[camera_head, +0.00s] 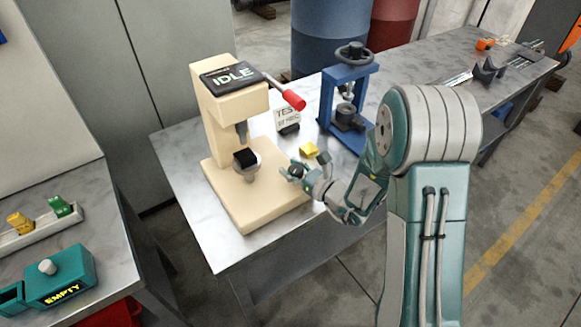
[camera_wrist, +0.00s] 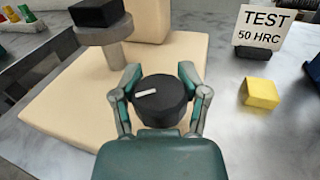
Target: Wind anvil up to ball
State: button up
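The beige tester (camera_head: 230,100) stands on the bench with an "IDLE" display on top. Its grey ball holder (camera_head: 242,132) points down from the head. Below is the round grey anvil (camera_head: 247,174), with a black block (camera_head: 246,158) on it; a gap shows between block and holder. The anvil (camera_wrist: 104,34) and block (camera_wrist: 97,12) also show in the wrist view. My gripper (camera_wrist: 160,85) has a finger on each side of a black knob (camera_wrist: 160,102) with a white mark, at the base's front. The fingers appear to touch its sides. The gripper also shows in the head view (camera_head: 298,170).
A yellow block (camera_head: 309,149) and a "TEST 50 HRC" sign (camera_head: 288,117) stand right of the tester. A red-tipped lever (camera_head: 292,99) sticks out from its head. A blue press (camera_head: 346,105) stands behind my arm. A teal "EMPTY" box (camera_head: 60,275) is on the left table.

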jog(key=shift+o, duration=1.3)
jog(key=v, duration=1.2)
